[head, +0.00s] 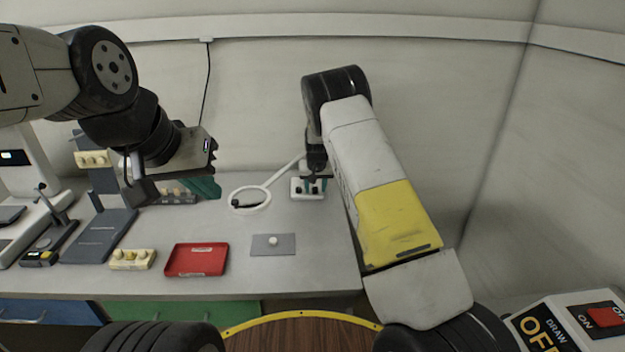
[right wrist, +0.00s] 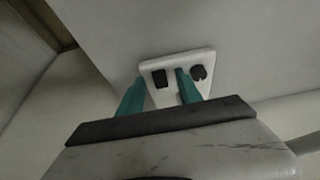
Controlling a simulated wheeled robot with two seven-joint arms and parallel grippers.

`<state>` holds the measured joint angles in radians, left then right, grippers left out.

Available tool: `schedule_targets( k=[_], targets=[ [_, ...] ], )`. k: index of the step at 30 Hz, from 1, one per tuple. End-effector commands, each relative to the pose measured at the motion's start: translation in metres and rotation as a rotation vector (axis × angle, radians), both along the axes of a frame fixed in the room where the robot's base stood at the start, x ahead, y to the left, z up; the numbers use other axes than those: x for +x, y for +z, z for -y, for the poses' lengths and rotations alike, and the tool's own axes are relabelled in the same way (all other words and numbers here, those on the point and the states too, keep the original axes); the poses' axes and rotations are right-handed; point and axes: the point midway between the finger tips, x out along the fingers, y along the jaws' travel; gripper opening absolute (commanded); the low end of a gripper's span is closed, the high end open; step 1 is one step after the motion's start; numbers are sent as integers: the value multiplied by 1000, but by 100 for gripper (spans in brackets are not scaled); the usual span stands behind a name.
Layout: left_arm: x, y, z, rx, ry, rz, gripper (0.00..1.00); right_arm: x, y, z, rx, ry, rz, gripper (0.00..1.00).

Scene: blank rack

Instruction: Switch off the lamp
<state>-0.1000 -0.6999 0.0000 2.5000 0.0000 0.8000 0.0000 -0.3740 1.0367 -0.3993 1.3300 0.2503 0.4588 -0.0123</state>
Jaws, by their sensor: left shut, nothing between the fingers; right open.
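The lamp is a white ring (head: 250,197) on a thin arm that runs up right to a small white base (head: 308,194) at the back right of the table. I cannot tell whether the ring is lit. In the right wrist view the base (right wrist: 178,62) carries a black rocker switch (right wrist: 160,78) and a round black knob (right wrist: 199,72). My right gripper (head: 312,184) is open and empty at the base. Its teal fingers (right wrist: 158,92) appear either side of the switch, one between switch and knob; contact is unclear. My left gripper (head: 207,187) is shut and empty, left of the ring.
A red tray (head: 196,260), a grey pad (head: 273,252) with a pale knob on it, and a cream block with knobs (head: 133,260) lie near the front edge. Dark stands and devices fill the table's left side. An ON/OFF box (head: 570,325) stands at bottom right.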

Motion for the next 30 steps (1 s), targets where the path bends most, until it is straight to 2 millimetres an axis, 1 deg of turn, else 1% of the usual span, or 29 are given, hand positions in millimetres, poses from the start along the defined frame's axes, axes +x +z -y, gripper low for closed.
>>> schedule_targets(
  k=[2,3,8,9,15,24,30],
  targets=[
    [0,0,0,0,0,0,0,0,0,0,0,0,0,42],
    [0,0,0,0,0,0,0,0,0,0,0,0,0,40],
    [0,0,0,0,0,0,0,0,0,0,0,0,0,8],
    [0,0,0,0,0,0,0,0,0,0,0,0,0,1],
    [0,0,0,0,0,0,0,0,1,0,1,0,-5,0],
    [0,0,0,0,0,0,0,4,2,-1,2,1,-111,0],
    [0,0,0,0,0,0,0,3,2,-1,1,-1,-126,0]
  ],
)
